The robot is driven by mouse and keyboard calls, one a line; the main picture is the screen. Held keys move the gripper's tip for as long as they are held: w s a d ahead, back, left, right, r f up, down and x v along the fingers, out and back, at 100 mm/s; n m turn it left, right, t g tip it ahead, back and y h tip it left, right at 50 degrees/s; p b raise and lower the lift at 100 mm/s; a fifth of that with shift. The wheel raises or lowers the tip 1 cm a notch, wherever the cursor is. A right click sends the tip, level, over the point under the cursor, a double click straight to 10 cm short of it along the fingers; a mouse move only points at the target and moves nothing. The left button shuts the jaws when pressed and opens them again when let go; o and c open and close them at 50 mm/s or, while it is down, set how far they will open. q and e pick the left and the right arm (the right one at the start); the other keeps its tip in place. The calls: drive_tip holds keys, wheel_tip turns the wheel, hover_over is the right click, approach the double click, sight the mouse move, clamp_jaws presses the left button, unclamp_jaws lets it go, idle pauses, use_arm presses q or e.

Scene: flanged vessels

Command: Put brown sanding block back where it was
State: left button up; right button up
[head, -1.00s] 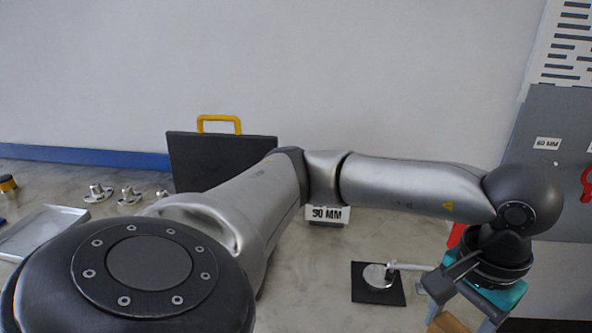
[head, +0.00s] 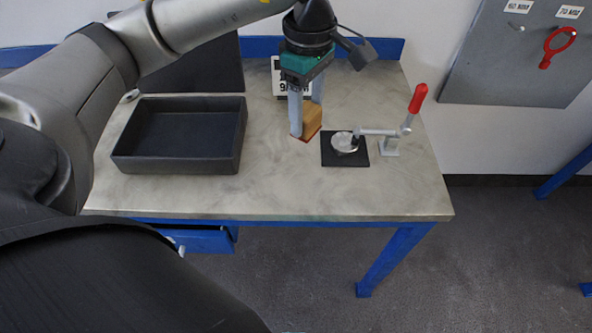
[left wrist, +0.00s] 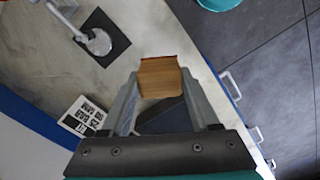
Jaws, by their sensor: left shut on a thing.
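The brown sanding block (head: 312,118) is held between the fingers of my left gripper (head: 304,120), over the workbench (head: 270,190). In the head view it shows just left of the black clamp pad, with a reddish lower edge. I cannot tell whether it touches the bench top. The block also shows in the left wrist view (left wrist: 160,77), between the two grey fingers at their tips (left wrist: 160,85). My right gripper is not in view.
A toggle clamp with a red handle (head: 418,98) holds a round metal part on a black pad (head: 345,160). An open dark tray (head: 180,166) stands at the left. A number card (head: 292,88) is behind the gripper. Front bench space is clear.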

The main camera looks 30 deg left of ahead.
use_arm(q)
drive_tip(key=a+f+n, duration=0.1)
drive_tip(key=f+n, duration=0.1)
drive_tip(key=f, duration=0.3)
drive_tip(key=f+n, duration=0.2)
drive_tip(key=f, duration=0.2)
drive_tip(key=w+a+f+n, duration=0.1)
drive_tip(key=f+n, duration=0.1)
drive_tip(key=f, duration=0.3)
drive_tip(key=shift+a+f+n, duration=0.3)
drive_tip(key=shift+a+n, duration=0.05)
drive_tip(key=shift+n, duration=0.05)
drive_tip(key=shift+f, duration=2.05)
drive_tip(key=shift+f+b, duration=0.15)
drive_tip(key=shift+b, duration=0.25)
drive_tip(key=o, duration=1.2)
